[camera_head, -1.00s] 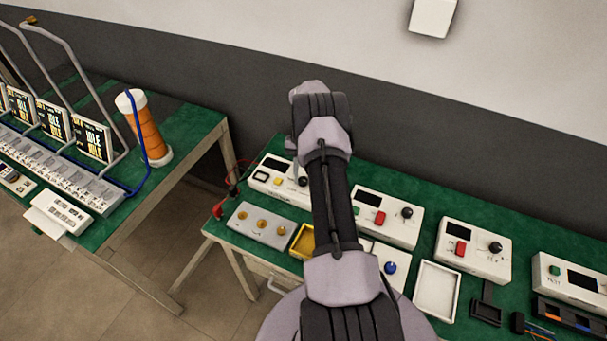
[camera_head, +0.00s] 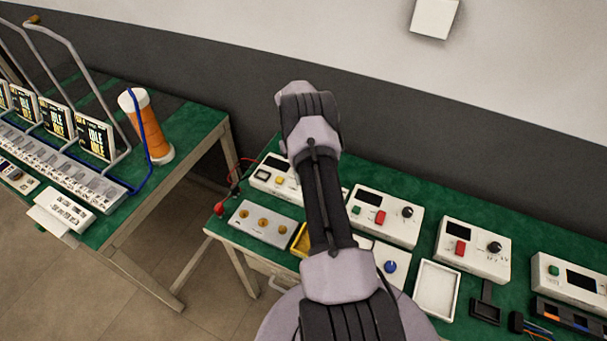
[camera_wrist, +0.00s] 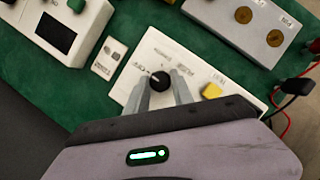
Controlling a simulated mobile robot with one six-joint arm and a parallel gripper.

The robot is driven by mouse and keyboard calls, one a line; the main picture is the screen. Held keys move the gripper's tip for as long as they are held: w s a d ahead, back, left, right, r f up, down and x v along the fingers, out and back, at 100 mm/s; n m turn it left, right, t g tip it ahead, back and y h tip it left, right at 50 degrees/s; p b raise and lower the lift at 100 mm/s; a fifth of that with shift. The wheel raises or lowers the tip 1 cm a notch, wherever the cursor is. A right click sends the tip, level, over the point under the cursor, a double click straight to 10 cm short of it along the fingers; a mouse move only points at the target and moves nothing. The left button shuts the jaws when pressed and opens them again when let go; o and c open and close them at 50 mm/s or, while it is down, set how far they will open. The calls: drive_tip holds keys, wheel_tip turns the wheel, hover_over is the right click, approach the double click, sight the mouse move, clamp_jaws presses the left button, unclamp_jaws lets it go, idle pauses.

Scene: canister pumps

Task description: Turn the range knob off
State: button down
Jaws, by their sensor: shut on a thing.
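The range knob (camera_wrist: 159,81) is a small black round knob on a white meter box with a yellow button (camera_wrist: 212,90). Printed marks, one reading like "OFF", lie beside the knob. My gripper (camera_wrist: 160,86) has one grey finger on each side of the knob and is shut on it. The same white box (camera_head: 262,172) stands at the left of the green bench in the head view, where my arm covers its right part and the knob. My fingertips are hidden in the head view.
A grey panel with brass sockets (camera_head: 264,223) lies in front of the box. Red and black leads (camera_head: 234,185) run at its left. Another white box with a red button (camera_head: 380,217) stands to the right. A gap separates the left bench.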

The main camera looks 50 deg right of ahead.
drive_tip(key=c, duration=1.1)
unclamp_jaws()
drive_tip(key=p+v, duration=0.3)
drive_tip(key=v, duration=0.9)
